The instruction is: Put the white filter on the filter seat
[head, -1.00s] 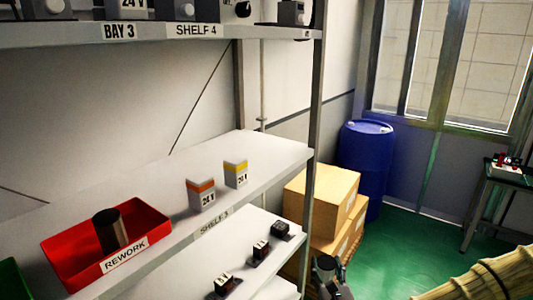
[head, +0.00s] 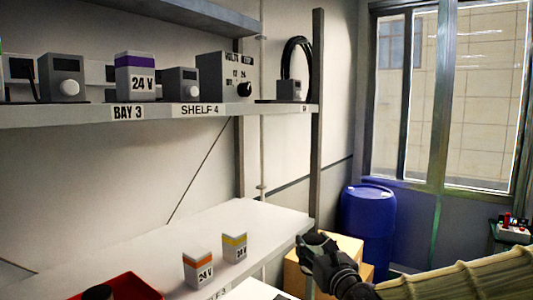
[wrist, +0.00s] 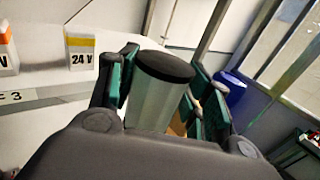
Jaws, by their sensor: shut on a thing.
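My gripper (head: 318,245) is by the right end of shelf 3 in the head view, in front of the post and the cartons. In the wrist view my gripper (wrist: 168,92) has its green-padded fingers on both sides of the white filter (wrist: 158,100), a pale cylinder with a black top. The filter stands tilted between the fingers, and its lower end is hidden behind the gripper body. In the head view the filter cannot be made out clearly. I cannot identify the filter seat in either view.
Shelf 3 (head: 140,250) holds an orange-banded box (head: 198,268), a yellow-banded box (head: 234,245) and a red bin (head: 125,288). Shelf 4 (head: 60,116) carries several devices above. Cartons (head: 350,245) and a blue drum (head: 368,225) stand behind. A small device (head: 514,232) is at far right.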

